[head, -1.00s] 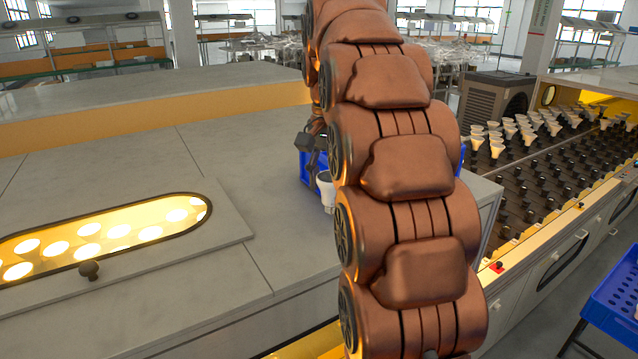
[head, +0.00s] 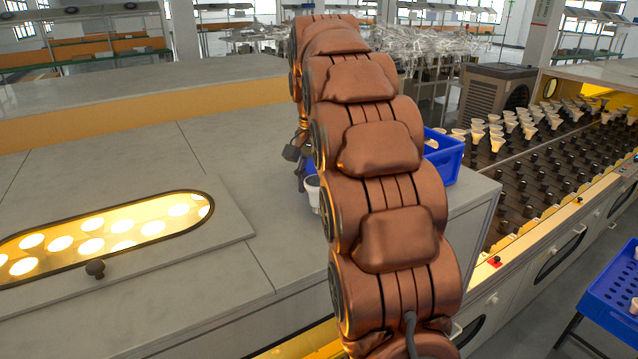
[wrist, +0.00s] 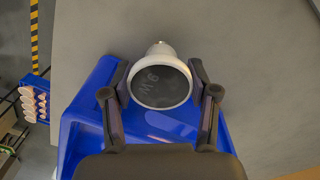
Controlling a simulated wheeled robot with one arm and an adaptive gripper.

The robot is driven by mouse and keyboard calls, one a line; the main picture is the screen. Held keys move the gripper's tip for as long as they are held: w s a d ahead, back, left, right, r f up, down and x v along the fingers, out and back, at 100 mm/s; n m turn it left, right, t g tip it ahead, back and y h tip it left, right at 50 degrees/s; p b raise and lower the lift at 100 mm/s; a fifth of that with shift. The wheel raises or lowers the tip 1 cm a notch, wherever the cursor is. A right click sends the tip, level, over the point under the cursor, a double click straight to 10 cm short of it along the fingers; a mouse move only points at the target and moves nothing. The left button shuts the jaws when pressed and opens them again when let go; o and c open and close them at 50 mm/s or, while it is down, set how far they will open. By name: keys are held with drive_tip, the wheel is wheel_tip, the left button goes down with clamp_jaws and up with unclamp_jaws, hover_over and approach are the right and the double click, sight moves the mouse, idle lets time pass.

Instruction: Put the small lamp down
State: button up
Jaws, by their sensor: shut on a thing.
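My gripper (wrist: 160,84) is shut on the small lamp (wrist: 164,55), one finger on each side of it. In the wrist view the lamp has a white body and a dark round face with a 9W mark. In the head view the lamp (head: 313,187) shows as a small white cup shape left of my arm, over or at the grey worktop (head: 240,180). My arm hides much of the gripper there. I cannot tell whether the lamp touches the worktop.
A blue crate (head: 447,158) stands on the worktop behind my arm; in the wrist view its edge (wrist: 78,125) lies below the lamp. A lit window (head: 140,230) with glowing bulbs is at left. A rack of lamps (head: 540,150) is at right. Bare worktop lies left of the lamp.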

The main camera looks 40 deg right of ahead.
drive_tip(key=shift+f, duration=0.25)
drive_tip(key=shift+f, duration=0.2)
drive_tip(key=o, duration=1.3)
drive_tip(key=shift+r, duration=0.1)
drive_tip(key=shift+r, duration=0.2)
drive_tip(key=shift+r+b, duration=0.45)
drive_tip(key=shift+r, duration=0.8)
wheel_tip(320, 180, up, 5)
drive_tip(key=p, duration=0.4)
drive_tip(key=shift+w, duration=0.1)
drive_tip(key=shift+a+f, duration=0.1)
